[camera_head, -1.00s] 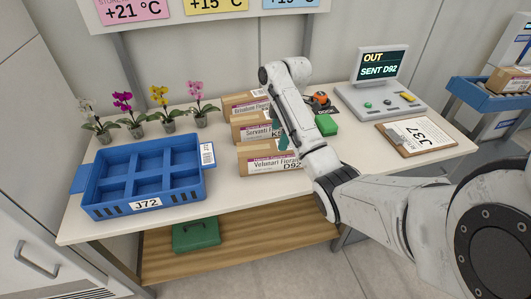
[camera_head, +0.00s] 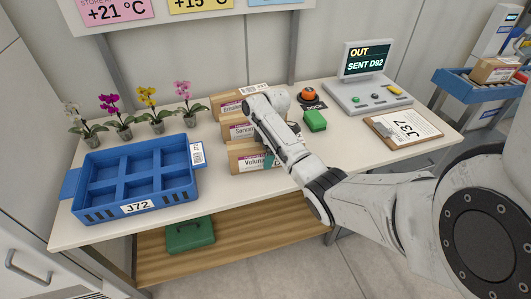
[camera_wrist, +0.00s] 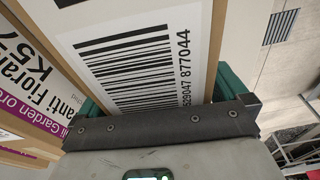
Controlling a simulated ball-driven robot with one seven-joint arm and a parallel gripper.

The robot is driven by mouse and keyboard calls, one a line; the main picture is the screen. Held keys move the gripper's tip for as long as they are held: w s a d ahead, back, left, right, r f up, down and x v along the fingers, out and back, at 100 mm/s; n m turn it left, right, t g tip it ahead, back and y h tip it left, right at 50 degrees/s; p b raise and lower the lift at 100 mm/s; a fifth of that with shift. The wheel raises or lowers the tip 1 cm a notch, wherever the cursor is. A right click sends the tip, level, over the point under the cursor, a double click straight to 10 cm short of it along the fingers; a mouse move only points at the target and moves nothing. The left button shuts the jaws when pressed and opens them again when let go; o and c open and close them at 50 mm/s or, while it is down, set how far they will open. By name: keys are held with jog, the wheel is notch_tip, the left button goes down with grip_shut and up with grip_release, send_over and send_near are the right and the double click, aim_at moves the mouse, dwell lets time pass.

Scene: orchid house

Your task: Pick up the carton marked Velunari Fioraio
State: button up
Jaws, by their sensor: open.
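The carton marked Velunari (camera_head: 245,161) is the front one of three brown cartons on the white table; my arm hides the rest of its label. My gripper (camera_head: 268,158) is down over this carton, mostly hidden behind my wrist. In the wrist view, my gripper's teal fingers (camera_wrist: 160,95) are open, one on each side of a carton face with a barcode (camera_wrist: 140,65). I cannot tell whether they touch it. A neighbouring carton reading "anti Fioraio K5" (camera_wrist: 30,75) lies close on the left there.
Behind stand the Servanti carton (camera_head: 232,128) and another carton (camera_head: 228,102). The blue crate J72 (camera_head: 137,207) is at left, with potted orchids (camera_head: 122,125) behind.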

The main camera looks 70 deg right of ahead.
jog(key=shift+c, duration=0.4)
jog(key=c, duration=1.2)
jog(key=shift+r, duration=0.1)
jog(key=shift+r, duration=0.1)
